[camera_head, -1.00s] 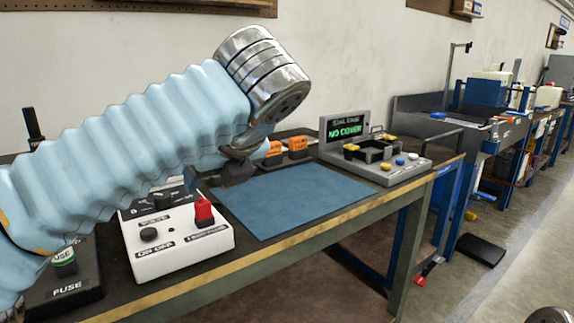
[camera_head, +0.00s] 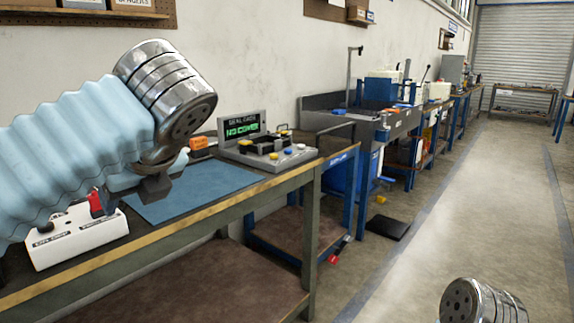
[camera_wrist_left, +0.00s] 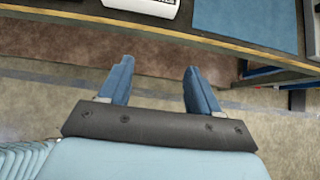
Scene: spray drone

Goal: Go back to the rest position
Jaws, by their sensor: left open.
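My left arm comes in from the left in the head view, in a pale blue ribbed sleeve with a shiny metal wrist. My left gripper (camera_head: 155,188) shows only in part below the wrist, in front of the workbench (camera_head: 230,213). In the left wrist view my left gripper (camera_wrist_left: 160,82) has its two blue fingers spread wide with nothing between them. The fingers hang over the floor, apart from the bench's front edge. A metal part of my right arm shows at the bottom right of the head view; its gripper is out of frame.
The bench holds a blue mat (camera_head: 190,190), a white switch box (camera_head: 75,238) with a red switch, an orange block (camera_head: 202,141) and a grey seal gauge (camera_head: 268,150) reading "NO COVER". Further benches line the wall. The floor aisle (camera_head: 440,215) at right is clear.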

